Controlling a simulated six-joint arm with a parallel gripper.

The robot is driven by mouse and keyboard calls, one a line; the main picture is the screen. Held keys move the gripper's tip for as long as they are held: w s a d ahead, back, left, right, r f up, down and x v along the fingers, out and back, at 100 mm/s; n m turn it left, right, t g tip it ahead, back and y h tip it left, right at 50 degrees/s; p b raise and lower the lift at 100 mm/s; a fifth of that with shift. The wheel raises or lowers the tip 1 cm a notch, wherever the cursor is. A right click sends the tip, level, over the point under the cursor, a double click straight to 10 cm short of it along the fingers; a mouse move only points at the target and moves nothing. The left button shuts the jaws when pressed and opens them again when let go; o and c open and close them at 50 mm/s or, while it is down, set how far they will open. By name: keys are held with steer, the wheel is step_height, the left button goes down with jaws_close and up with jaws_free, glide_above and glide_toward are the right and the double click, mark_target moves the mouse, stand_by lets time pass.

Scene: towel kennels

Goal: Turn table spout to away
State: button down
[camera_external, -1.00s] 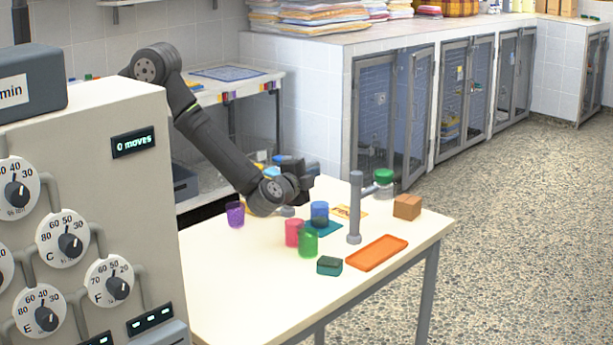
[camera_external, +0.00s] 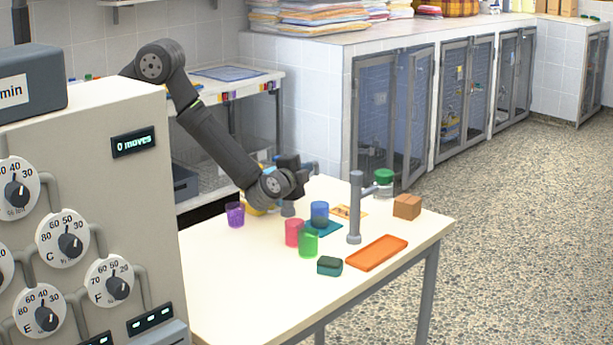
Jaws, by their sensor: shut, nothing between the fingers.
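The table spout is a grey upright post (camera_external: 355,210) on the table. Its short side arm (camera_external: 376,191) points to the right and slightly back in the picture, close to a green-topped item (camera_external: 384,178); I cannot tell if they touch. My gripper (camera_external: 308,168) is shut and empty, above the far part of the table, left of the post and apart from it. My wrist partly hides its fingers.
Purple (camera_external: 235,214), red (camera_external: 294,233), green (camera_external: 308,243) and blue (camera_external: 319,212) cups stand left of the post. An orange tray (camera_external: 377,252), teal box (camera_external: 330,265) and brown block (camera_external: 407,206) are near it. The table's front left is clear.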

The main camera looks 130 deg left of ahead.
steer(key=shift+s+f+g, duration=0.1)
steer(key=shift+s+g, duration=0.2)
steer(key=shift+s, duration=0.05)
steer(key=w+d+r, duration=0.1)
steer(key=w+d, duration=0.6)
steer(key=d, duration=0.2)
steer(key=shift+d+r, duration=0.25)
